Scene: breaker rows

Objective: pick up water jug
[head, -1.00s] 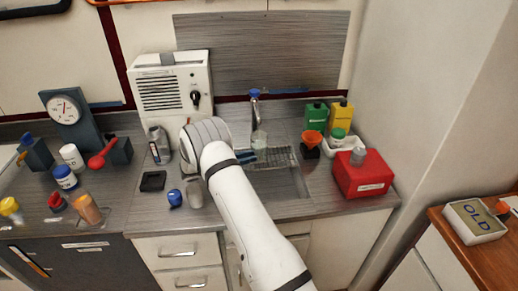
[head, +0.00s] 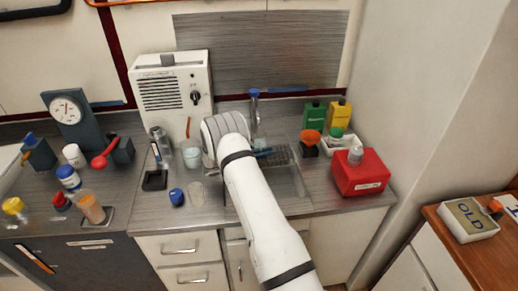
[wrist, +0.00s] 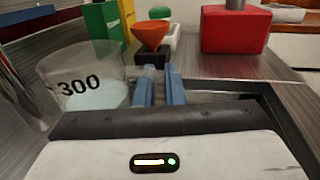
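A clear jug marked 300 (wrist: 82,88), with pale liquid low inside, stands at the left in the wrist view, beside my fingers and apart from them. In the head view a faint clear shape (head: 259,142) below the tap may be this jug; my gripper partly hides that area. My gripper (wrist: 160,72) has two blue fingers with a narrow empty gap between them. In the head view it (head: 268,153) points right over the sink. Another clear vessel with pale contents (head: 192,156) stands left of my wrist.
A funnel on a dark stand (wrist: 150,38) is straight ahead of my fingers. The red canister (head: 360,172) is right of the sink. The tap (head: 254,108) rises behind my gripper.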

